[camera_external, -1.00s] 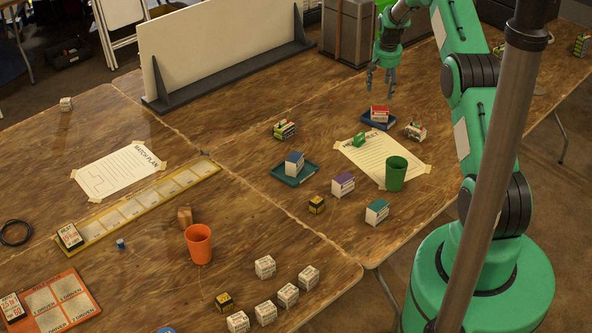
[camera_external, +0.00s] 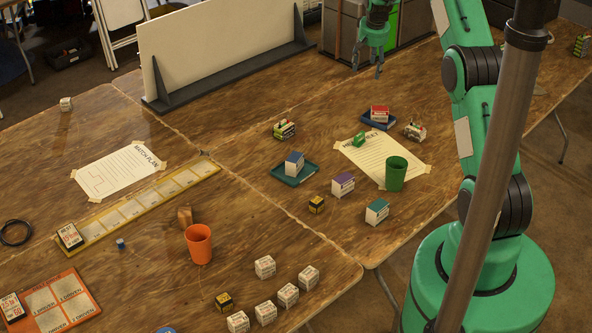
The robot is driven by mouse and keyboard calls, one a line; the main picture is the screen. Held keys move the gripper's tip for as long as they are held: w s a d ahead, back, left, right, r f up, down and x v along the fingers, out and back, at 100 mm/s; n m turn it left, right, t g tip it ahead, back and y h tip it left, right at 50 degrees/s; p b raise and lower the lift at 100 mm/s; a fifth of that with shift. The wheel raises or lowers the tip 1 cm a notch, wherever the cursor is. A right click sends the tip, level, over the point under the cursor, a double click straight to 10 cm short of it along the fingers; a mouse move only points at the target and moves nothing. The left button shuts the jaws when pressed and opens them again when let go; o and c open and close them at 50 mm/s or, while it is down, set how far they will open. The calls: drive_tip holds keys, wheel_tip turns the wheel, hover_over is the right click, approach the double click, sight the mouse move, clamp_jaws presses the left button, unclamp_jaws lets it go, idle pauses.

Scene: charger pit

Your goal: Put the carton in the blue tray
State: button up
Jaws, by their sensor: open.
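A dark blue tray (camera_external: 371,123) lies at the back of the right-hand table, and a red-topped carton (camera_external: 379,113) sits on it. A teal tray (camera_external: 283,171) lies nearer, with a blue-topped carton (camera_external: 294,163) on it. A purple-topped carton (camera_external: 343,185) and a teal-topped carton (camera_external: 377,211) stand on bare wood in front. My gripper (camera_external: 367,69) is open and empty, above the back of the table, behind the blue tray and clear of every carton.
A green cup (camera_external: 396,174) stands on a taped paper sheet (camera_external: 370,155). Battery-like blocks (camera_external: 285,129) lie nearby. A white upright panel (camera_external: 220,50) stands back left. An orange cup (camera_external: 199,244) and several white boxes (camera_external: 265,267) are on the near table.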

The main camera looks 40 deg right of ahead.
drive_tip(key=s+a+r+n, duration=0.1)
drive_tip(key=s+a+r, duration=0.1)
drive_tip(key=a+r, duration=0.65)
drive_tip(key=s+a+r+n, duration=0.1)
drive_tip(key=s+a+r, duration=0.1)
drive_tip(key=a+r, duration=0.65)
drive_tip(key=s+a+r+n+t, duration=0.2)
drive_tip(key=s+a+r, duration=0.95)
drive_tip(key=a, duration=0.35)
drive_tip(key=s+a+r+n+y, duration=0.1)
drive_tip(key=s+a+r, duration=0.1)
drive_tip(key=s+a, duration=0.45)
drive_tip(key=s+a+r+n, duration=0.1)
drive_tip(key=s+a+r, duration=0.2)
drive_tip(key=s+a, duration=0.3)
drive_tip(key=s+a+f+n, duration=0.1)
drive_tip(key=s+a, duration=0.2)
drive_tip(key=s, duration=0.6)
drive_tip(key=s+a+f+t, duration=0.1)
drive_tip(key=s+a+f, duration=0.1)
drive_tip(key=s, duration=0.7)
drive_tip(key=shift+a+n+y, duration=0.4)
drive_tip(key=shift+a, duration=0.4)
drive_tip(key=shift+f, duration=0.15)
wheel_tip(320, 180, down, 2)
drive_tip(key=shift+f+b, duration=0.15)
drive_tip(key=shift+b, duration=1.05)
